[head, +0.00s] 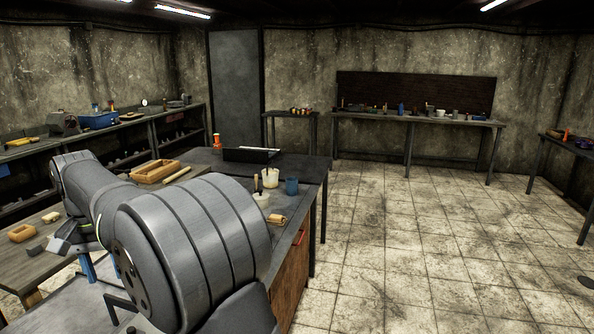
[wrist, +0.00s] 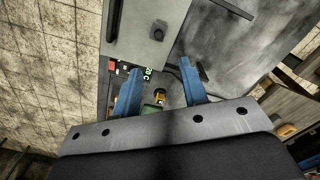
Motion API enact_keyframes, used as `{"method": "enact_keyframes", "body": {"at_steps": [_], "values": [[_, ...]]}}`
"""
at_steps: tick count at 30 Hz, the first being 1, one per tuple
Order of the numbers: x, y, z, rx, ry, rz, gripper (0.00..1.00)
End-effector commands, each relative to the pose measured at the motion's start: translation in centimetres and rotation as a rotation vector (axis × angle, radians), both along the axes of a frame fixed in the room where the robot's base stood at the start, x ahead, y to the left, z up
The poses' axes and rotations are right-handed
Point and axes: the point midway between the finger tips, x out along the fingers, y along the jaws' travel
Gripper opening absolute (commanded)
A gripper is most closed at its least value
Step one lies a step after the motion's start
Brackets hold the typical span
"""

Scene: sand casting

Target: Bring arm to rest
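My gripper (wrist: 159,68) shows in the wrist view with its two blue fingers spread apart. No object is held between them. Beyond the fingers is a grey surface with small coloured items below it. In the head view my arm reaches from the lower middle toward the left. The blue fingers of my gripper (head: 105,268) show partly at lower left, pointing down, with part of the hand hidden behind my arm.
A wooden bench (head: 30,268) is at left. The tiled floor (head: 400,240) at right is mostly clear.

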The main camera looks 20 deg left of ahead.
Motion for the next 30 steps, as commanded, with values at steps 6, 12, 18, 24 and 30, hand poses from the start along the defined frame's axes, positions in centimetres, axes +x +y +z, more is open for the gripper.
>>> {"method": "enact_keyframes", "body": {"at_steps": [6, 12, 18, 24, 30], "values": [[0.0, 0.0, -0.2, 0.001, -0.001, -0.174, 0.39], [0.0, 0.0, -0.4, 0.001, -0.001, -0.334, 0.39], [0.0, 0.0, -0.6, 0.001, -0.001, -0.491, 0.39], [0.0, -0.1, -1.0, -0.001, -0.001, -0.600, 0.39], [0.0, -0.1, -2.4, 0.001, -0.001, -0.601, 0.39]]}}
